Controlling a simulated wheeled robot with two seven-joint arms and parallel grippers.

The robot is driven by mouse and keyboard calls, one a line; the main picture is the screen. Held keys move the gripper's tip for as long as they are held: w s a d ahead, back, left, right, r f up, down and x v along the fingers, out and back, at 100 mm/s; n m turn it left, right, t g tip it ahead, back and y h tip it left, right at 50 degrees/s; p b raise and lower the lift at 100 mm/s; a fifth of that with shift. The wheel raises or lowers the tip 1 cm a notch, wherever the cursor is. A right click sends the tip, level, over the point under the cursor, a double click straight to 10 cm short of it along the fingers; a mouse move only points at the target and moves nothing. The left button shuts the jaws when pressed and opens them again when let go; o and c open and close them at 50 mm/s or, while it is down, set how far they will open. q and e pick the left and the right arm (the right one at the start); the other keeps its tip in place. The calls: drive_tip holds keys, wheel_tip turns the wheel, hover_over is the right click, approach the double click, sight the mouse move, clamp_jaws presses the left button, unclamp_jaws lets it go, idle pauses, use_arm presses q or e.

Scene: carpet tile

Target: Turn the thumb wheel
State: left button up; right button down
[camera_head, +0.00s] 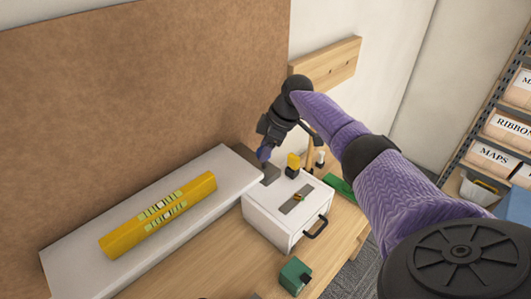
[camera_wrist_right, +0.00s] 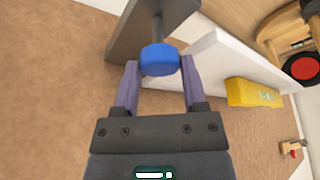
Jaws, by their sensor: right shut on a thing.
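The thumb wheel (camera_wrist_right: 160,60) is a blue round knob on a grey stem that stands out from a dark grey plate, seen in the right wrist view. My right gripper (camera_wrist_right: 159,70) has its two purple fingers on opposite sides of the wheel, shut on it. In the head view the right gripper (camera_head: 264,153) reaches down over the back left of a white box (camera_head: 272,222), at a dark plate (camera_head: 270,175). The wheel itself cannot be made out there. My left gripper is not in view.
The box has a yellow-topped switch (camera_head: 293,163) close right of the gripper and a black front handle (camera_head: 317,228). A white shelf (camera_head: 75,270) bearing a yellow bar (camera_head: 190,195) lies left. A green block (camera_head: 295,276) sits in front. A brown board (camera_head: 130,90) stands behind.

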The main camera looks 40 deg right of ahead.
drive_tip(key=shift+f+n+b, duration=0.1)
drive_tip(key=shift+n+b, duration=0.2)
drive_tip(key=shift+n, duration=0.1)
idle(0.3)
drive_tip(key=shift+c, duration=0.7)
unclamp_jaws()
drive_tip(key=v, duration=1)
drive_tip(key=shift+w+d, duration=0.1)
